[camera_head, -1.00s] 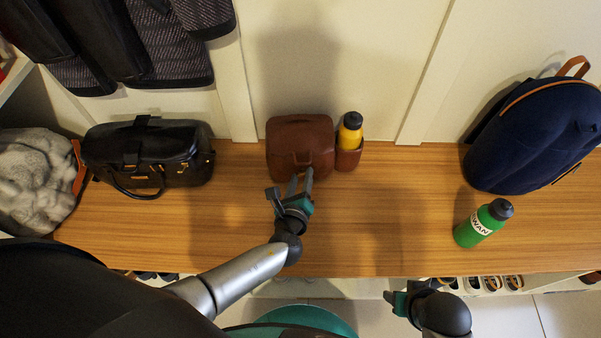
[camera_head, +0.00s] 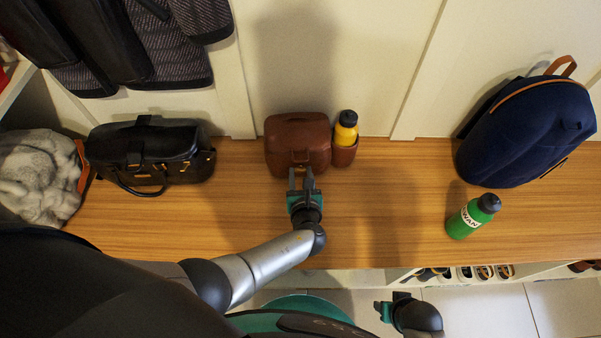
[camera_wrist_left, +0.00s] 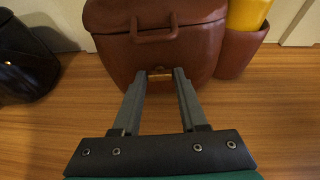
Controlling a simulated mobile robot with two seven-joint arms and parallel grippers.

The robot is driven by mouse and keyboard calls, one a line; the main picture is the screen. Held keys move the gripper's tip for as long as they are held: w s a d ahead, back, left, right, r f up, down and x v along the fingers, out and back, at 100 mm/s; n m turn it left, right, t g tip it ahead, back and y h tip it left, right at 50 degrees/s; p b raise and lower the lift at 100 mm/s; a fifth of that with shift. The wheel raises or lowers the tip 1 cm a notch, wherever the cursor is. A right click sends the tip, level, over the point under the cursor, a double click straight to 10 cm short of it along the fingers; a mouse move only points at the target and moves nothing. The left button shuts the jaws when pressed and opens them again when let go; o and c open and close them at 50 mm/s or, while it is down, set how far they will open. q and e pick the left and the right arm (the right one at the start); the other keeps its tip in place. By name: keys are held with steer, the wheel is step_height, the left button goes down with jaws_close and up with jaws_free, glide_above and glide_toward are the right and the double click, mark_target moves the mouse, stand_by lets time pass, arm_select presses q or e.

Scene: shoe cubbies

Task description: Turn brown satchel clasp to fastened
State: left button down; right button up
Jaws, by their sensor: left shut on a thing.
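The brown satchel (camera_head: 290,130) stands upright on the wooden bench, and its front with a handle loop also shows in the wrist view (camera_wrist_left: 120,52). A small brass clasp (camera_wrist_left: 160,74) sits low on that front. My left gripper (camera_head: 302,180) reaches the satchel's front from the near side. In the wrist view its two fingertips (camera_wrist_left: 163,73) stand on either side of the clasp and are shut on it. The clasp's exact angle is hard to tell. My right gripper (camera_head: 384,311) hangs in front of the bench, away from the satchel; its fingers are too unclear to judge.
A yellow bottle (camera_head: 346,130) stands in a brown holder (camera_head: 343,155) right beside the satchel. A black handbag (camera_head: 150,152) is to the left. A green bottle (camera_head: 472,216) and navy backpack (camera_head: 525,135) are to the right. The bench (camera_head: 390,190) between is clear.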

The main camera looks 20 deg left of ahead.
stand_by(0.4)
arm_select(q)
steer(key=shift+c, duration=2.2)
jaws_free()
steer(key=shift+s+r, duration=0.1)
arm_select(e)
steer(key=shift+d, duration=0.1)
